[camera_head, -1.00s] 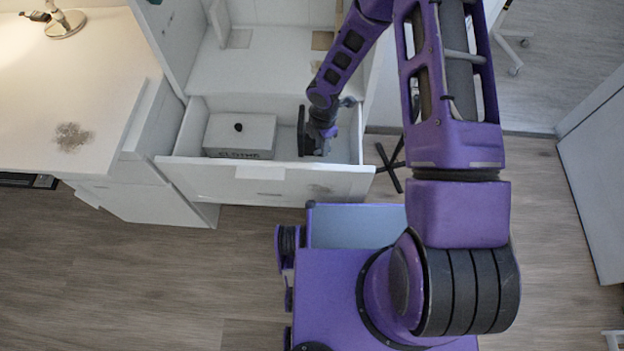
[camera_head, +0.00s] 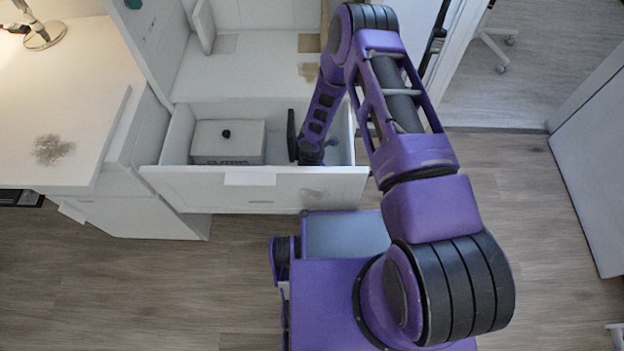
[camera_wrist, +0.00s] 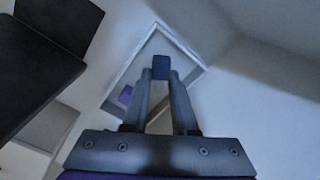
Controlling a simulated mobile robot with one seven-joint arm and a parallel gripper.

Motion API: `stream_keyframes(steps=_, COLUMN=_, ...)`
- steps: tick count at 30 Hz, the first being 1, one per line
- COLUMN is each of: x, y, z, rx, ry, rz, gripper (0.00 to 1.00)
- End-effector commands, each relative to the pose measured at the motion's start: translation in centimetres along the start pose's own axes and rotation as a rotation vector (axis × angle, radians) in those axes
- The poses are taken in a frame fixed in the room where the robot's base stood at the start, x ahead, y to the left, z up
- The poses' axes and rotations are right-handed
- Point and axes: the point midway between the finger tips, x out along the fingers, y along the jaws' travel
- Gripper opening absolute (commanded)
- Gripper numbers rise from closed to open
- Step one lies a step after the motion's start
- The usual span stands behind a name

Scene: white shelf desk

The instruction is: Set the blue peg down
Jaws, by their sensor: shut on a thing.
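The blue peg (camera_wrist: 161,66) is between the tips of my gripper (camera_wrist: 161,80) in the wrist view. My gripper is shut on it. Behind it is a pale, square-rimmed holder or tray (camera_wrist: 137,54), partly hidden by the fingers. I cannot tell whether the peg touches it. A small blue-purple piece (camera_wrist: 126,95) shows left of the fingers. In the head view my wrist reaches down into the right part of the open white drawer (camera_head: 255,195); the peg and fingertips cannot be made out there.
Drawer walls stand close around my wrist. The white desk (camera_head: 60,100) is at left, with a lamp (camera_head: 42,35) on it. White shelf panels rise behind the drawer.

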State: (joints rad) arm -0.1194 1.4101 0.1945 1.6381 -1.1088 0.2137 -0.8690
Motion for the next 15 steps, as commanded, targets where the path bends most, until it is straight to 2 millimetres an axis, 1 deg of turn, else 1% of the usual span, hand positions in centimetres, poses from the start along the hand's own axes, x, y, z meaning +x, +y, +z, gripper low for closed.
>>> stream_keyframes(steps=1, x=0.84, y=-0.05, z=-0.04, rx=0.0, ry=0.0, rz=-0.001, gripper=0.0)
stream_keyframes(steps=2, x=1.01, y=-0.03, z=-0.03, rx=0.0, ry=0.0, rz=0.0, gripper=0.0)
stream_keyframes(steps=9, x=1.0, y=0.02, z=-0.01, rx=0.0, ry=0.0, rz=0.0, gripper=0.0)
stream_keyframes(steps=13, x=1.45, y=0.01, z=-0.01, rx=0.0, ry=0.0, rz=0.0, gripper=0.0)
stream_keyframes(steps=14, x=1.39, y=0.01, z=-0.01, rx=0.0, ry=0.0, rz=0.0, gripper=0.28)
stream_keyframes(steps=15, x=1.27, y=0.01, z=-0.01, rx=0.0, ry=0.0, rz=0.0, gripper=0.35)
